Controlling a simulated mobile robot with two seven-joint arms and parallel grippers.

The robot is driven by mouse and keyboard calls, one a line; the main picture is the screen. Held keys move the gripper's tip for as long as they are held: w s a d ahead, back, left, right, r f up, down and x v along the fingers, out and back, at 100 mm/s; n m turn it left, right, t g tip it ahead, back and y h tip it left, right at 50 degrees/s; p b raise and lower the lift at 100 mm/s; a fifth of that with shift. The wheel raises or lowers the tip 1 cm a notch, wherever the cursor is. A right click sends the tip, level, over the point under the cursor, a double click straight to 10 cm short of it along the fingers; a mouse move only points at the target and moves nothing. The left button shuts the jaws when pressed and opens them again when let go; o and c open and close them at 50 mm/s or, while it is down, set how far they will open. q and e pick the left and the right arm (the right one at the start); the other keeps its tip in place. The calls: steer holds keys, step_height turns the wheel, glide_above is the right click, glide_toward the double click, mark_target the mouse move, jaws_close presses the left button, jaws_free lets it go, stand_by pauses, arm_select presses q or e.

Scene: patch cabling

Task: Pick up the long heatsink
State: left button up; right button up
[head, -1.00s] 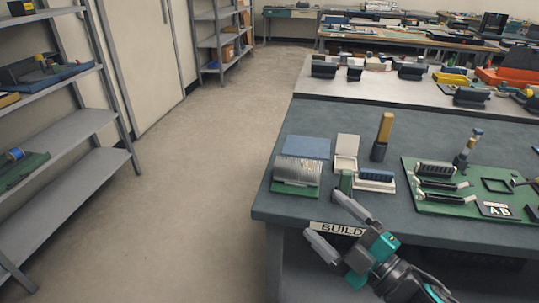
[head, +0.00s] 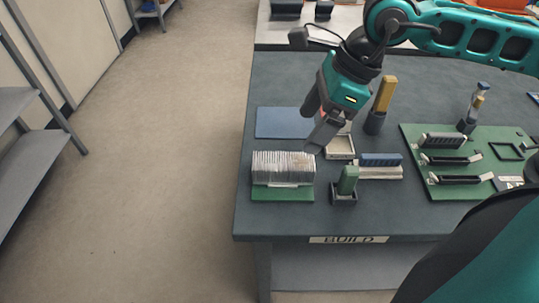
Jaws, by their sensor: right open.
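A wide silver finned block (head: 283,163), which looks like the long heatsink, sits on a green base (head: 283,195) at the left of the workbench. A smaller dark-and-silver ribbed part (head: 443,140) is on the green board at the right. My right gripper (head: 317,119) comes down from the upper right, with its fingers open and empty. It is above the bench, up and to the right of the finned block, apart from it. My left gripper is not in view.
A blue pad (head: 285,122) lies behind the finned block. The green board (head: 415,190) is farther right. The bench front is mostly clear.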

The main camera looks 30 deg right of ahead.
mark_target(286, 161)
steer(key=x, duration=1.2)
steer(key=shift+s+a, duration=0.1)
steer(key=shift+a, duration=0.15)
steer(key=shift+c, duration=0.2)
steer(key=c, duration=1.4)
